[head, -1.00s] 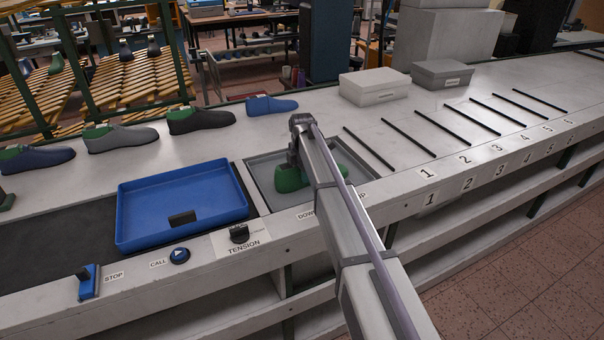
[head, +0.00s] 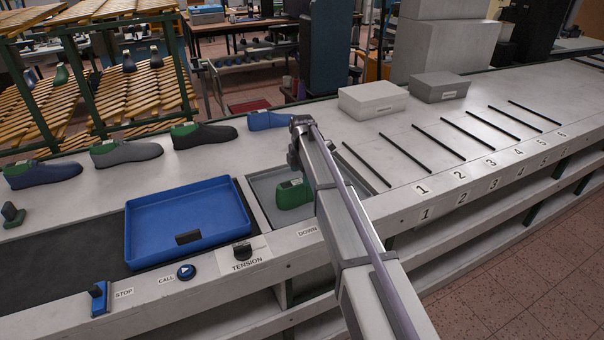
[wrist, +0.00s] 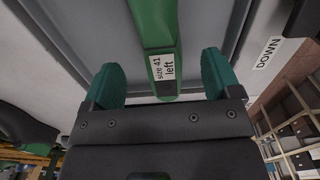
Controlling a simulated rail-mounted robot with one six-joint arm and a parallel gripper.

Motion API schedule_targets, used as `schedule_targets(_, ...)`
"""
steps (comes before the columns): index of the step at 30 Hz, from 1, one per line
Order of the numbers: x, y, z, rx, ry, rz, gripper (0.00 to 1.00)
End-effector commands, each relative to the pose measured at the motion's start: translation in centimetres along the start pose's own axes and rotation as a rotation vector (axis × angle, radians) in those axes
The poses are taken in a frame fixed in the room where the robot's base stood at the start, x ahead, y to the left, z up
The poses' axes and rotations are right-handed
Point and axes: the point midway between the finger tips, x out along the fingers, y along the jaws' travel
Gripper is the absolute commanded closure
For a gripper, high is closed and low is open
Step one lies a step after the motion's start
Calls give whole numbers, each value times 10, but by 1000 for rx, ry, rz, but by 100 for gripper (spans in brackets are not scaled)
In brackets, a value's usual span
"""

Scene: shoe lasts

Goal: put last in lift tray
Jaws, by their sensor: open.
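A green last (head: 292,196) stands in the grey lift tray (head: 262,186), with part of it hidden behind my arm in the head view. In the wrist view the last (wrist: 158,30) carries a white label reading "size 41 left". My gripper (wrist: 162,80) is open, with one teal finger on each side of the last's end and a visible gap to each. The gripper (head: 294,160) is partly hidden by my arm in the head view, close above the last.
A blue tray (head: 240,226) stands on the dark belt left of the lift tray. Several shoes, including a black one (head: 205,136) and a blue one (head: 272,120), line the back of the bench. Two boxes (head: 372,100) stand behind the numbered black-barred slots at right.

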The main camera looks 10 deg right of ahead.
Motion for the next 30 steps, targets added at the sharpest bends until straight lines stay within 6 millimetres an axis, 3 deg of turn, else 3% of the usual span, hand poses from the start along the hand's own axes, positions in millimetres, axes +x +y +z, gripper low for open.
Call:
schedule_targets(1,-29,0,0,0,0,0,17)
schedule_targets(4,-49,0,0,0,0,0,17)
schedule_targets(11,-56,-1,0,3,0,0,17)
schedule_targets(14,-54,-26,-5,98,0,0,17)
schedule_targets(17,-54,-94,-20,400,0,-1,17)
schedule_targets(21,-54,-224,-50,1054,-1,-1,17)
schedule_targets(24,-54,-300,-70,1483,-1,0,17)
schedule_targets(27,-55,-345,-82,1773,-1,0,17)
schedule_targets(30,-55,-359,-85,1900,-2,0,17)
